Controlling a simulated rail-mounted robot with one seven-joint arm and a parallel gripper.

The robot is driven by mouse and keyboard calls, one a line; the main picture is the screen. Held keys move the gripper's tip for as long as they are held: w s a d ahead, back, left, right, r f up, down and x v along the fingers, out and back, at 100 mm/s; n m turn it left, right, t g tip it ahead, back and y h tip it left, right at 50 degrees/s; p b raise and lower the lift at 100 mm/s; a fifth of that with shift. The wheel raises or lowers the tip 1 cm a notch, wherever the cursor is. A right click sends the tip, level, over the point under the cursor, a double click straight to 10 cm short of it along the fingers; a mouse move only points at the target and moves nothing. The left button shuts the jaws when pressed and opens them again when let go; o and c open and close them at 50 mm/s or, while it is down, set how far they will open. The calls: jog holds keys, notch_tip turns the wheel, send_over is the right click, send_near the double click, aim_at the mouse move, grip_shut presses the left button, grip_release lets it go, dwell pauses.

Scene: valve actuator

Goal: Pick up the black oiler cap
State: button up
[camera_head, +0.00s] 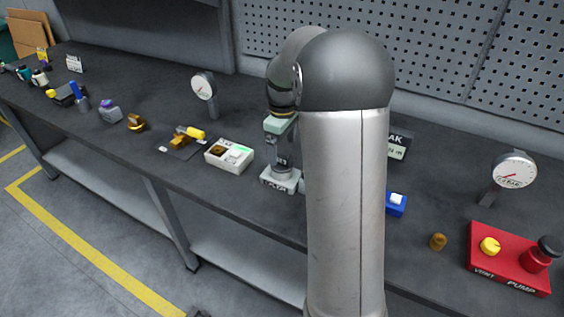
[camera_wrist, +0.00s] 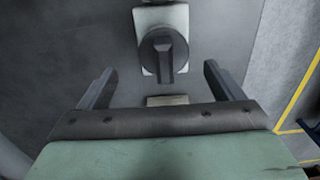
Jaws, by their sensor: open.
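In the wrist view, a black round cap (camera_wrist: 163,52) with a raised bar across it sits on a pale plate (camera_wrist: 160,17). It looks like the oiler cap. My gripper (camera_wrist: 160,70) is open, with its two fingers wide apart and nothing between their pads that I can see touching. The cap lies beyond and between the fingertips, apart from both. In the head view, my gripper points down over a pale labelled base (camera_head: 280,181) on the bench; my arm hides much of this area, and I cannot make out the cap there.
A white box (camera_head: 229,155) stands left of the gripper on the dark bench (camera_head: 255,205). A dial gauge (camera_head: 203,87) stands behind. Right of my arm are a blue block (camera_head: 396,205), a small brass piece (camera_head: 438,241), another gauge (camera_head: 514,170) and a red pump box (camera_head: 508,262).

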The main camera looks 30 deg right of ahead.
aim_at(282, 154)
jog(key=f, duration=0.4)
jog(key=shift+s+a+f+p, duration=0.2)
jog(key=shift+s+f+p, duration=0.05)
jog(key=shift+p, duration=0.1)
jog(key=shift+c, duration=0.4)
jog(key=c, duration=1.1)
jog(key=shift+r, duration=0.1)
